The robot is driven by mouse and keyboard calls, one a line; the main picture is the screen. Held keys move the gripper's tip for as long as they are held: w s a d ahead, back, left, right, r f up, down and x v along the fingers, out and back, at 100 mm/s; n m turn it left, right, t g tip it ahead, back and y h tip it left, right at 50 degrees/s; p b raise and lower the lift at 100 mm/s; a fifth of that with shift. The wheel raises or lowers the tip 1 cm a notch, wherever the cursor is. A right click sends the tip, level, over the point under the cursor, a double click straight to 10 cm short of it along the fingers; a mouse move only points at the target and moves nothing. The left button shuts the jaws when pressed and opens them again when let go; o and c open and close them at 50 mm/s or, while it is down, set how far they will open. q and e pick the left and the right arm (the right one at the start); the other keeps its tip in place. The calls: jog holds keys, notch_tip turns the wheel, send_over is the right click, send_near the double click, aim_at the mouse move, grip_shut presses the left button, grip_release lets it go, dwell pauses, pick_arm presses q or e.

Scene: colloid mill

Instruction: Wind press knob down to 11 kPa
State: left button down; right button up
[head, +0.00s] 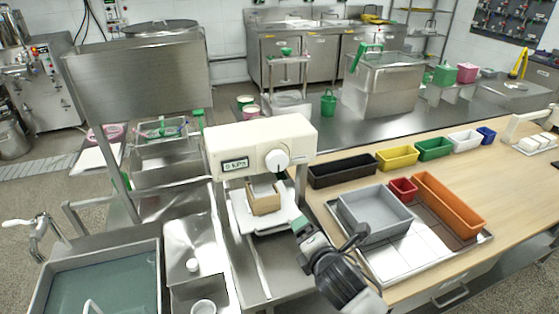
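The press (232,138) is a cream-coloured machine in the middle of the head view. Its round white press knob (277,160) is on the front face, right of a small display (234,165). The display seems to read 5 kPa, but its digits are small. A tan open box (264,199) sits on the white plate (243,218) under the press head. My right gripper (302,226) is below and right of the knob, beside the plate, apart from the knob. Its fingers are too small and partly hidden to tell whether open. My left gripper is out of view.
A tray (487,238) on the wooden table (520,180) at right holds a grey bin (349,218), a red bin (403,190) and an orange bin (448,205). Several coloured bins line up behind. A sink basin (160,270) is at lower left.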

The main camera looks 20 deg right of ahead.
aim_at(279, 163)
jog(key=w+r+n+t+y, duration=0.2)
jog(key=w+r+n+t, duration=0.2)
jog(key=w+r+n, duration=0.7)
jog(key=shift+n, duration=0.8)
jog(key=w, duration=0.2)
jog(key=w+a+f+p, duration=0.1)
jog(key=w, duration=0.2)
jog(key=w+f+p, duration=0.1)
jog(key=w, duration=0.2)
jog(key=shift+a+f, duration=0.2)
jog(key=c, duration=0.9)
